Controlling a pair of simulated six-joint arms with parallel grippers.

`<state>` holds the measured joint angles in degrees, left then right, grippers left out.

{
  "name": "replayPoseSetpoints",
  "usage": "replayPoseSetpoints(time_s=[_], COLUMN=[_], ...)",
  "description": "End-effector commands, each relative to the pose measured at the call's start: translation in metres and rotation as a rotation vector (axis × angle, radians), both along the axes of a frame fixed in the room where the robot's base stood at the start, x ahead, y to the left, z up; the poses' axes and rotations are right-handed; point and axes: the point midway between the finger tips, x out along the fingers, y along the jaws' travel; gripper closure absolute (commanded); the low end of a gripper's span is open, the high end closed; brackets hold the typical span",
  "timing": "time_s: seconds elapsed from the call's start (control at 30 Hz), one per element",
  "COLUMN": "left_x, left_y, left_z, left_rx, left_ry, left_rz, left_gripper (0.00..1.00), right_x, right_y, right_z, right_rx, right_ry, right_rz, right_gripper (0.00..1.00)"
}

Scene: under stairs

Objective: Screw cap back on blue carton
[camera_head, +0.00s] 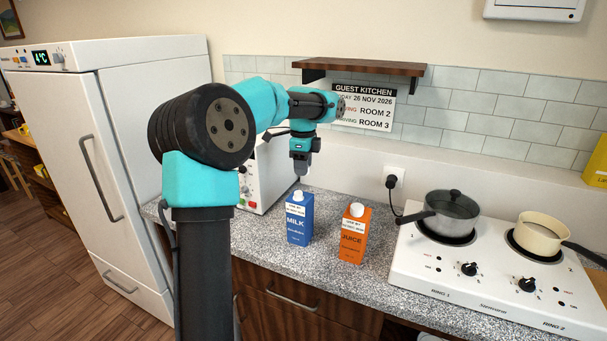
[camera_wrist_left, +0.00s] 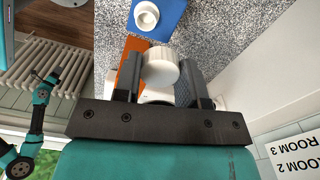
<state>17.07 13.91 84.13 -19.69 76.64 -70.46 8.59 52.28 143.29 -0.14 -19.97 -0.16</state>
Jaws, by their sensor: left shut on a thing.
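The blue milk carton (camera_head: 299,222) stands upright on the counter, left of the orange juice carton (camera_head: 353,238). In the left wrist view the blue carton (camera_wrist_left: 172,14) shows at the top edge, with an open white spout (camera_wrist_left: 146,15). My left gripper (camera_head: 300,172) is above the blue carton in the head view, pointing down. In the left wrist view its fingers are shut on a white ribbed cap (camera_wrist_left: 160,68), apart from the spout. A teal and black arm, likely my right, shows small at the left of the wrist view; its jaws cannot be made out.
The orange carton has a white cap and stands close to the blue one. A hob (camera_head: 450,268) with a dark lidded pot (camera_head: 450,212) and cream pan (camera_head: 541,230) is at right. A white appliance (camera_head: 262,180) stands behind left; a shelf (camera_head: 360,68) hangs above.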

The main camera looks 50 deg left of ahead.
Motion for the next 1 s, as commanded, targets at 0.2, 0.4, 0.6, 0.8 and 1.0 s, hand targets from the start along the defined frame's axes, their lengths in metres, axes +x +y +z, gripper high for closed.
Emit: replayPoseSetpoints(time_s=[0.2,0.4,0.6,0.8,1.0], left_x=[-0.013,-0.013,-0.013,-0.013,-0.013], left_y=[-0.011,-0.011,-0.010,-0.010,-0.010], left_z=[0.014,0.014,0.012,0.003,-0.014], left_rx=[0.000,0.000,-0.001,0.000,0.000], left_ry=[0.000,0.000,0.001,0.002,0.002], left_rz=[-0.018,-0.018,-0.017,-0.017,-0.016], left_gripper=[1.00,1.00,1.00,1.00,1.00], right_x=[0.000,0.000,0.000,0.000,0.000], right_y=[0.000,0.000,0.000,0.000,0.000], right_z=[0.000,0.000,0.000,0.000,0.000], right_rx=[0.000,0.000,0.000,0.000,0.000], right_ry=[0.000,0.000,0.000,0.000,0.000], right_rz=[0.000,0.000,0.000,0.000,0.000], right_gripper=[0.57,0.57,0.57,0.57,0.57])
